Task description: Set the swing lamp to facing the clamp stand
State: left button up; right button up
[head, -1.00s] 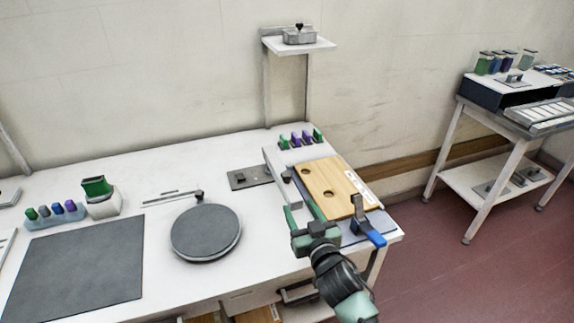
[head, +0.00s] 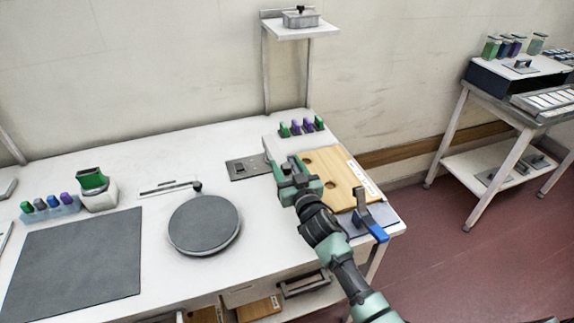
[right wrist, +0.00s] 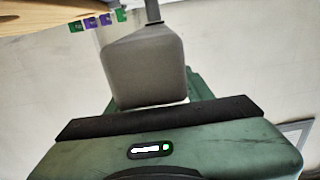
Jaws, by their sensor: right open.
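My right gripper (head: 288,167) is open over the left edge of the wooden board, above the right part of the bench. In the right wrist view, a grey rounded block (right wrist: 145,65) on a thin stem sits close in front of it, with green finger parts behind its edges. I take this for the lamp head, but cannot be sure. In the head view the gripper hides that spot, and I cannot tell whether they touch. An upright clamp with a blue handle (head: 372,229), perhaps the clamp stand, stands at the board's front right corner. My left gripper is out of view.
The wooden board (head: 345,190) has round holes. Green and purple pieces (head: 302,127) stand behind it. A grey plate (head: 246,168) lies left of the gripper. A dark round turntable (head: 204,223) and a dark mat (head: 75,265) lie further left. A post-mounted shelf (head: 300,31) rises behind.

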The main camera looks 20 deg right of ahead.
jog(key=shift+s+r, duration=0.1)
grip_shut()
dwell(1.3)
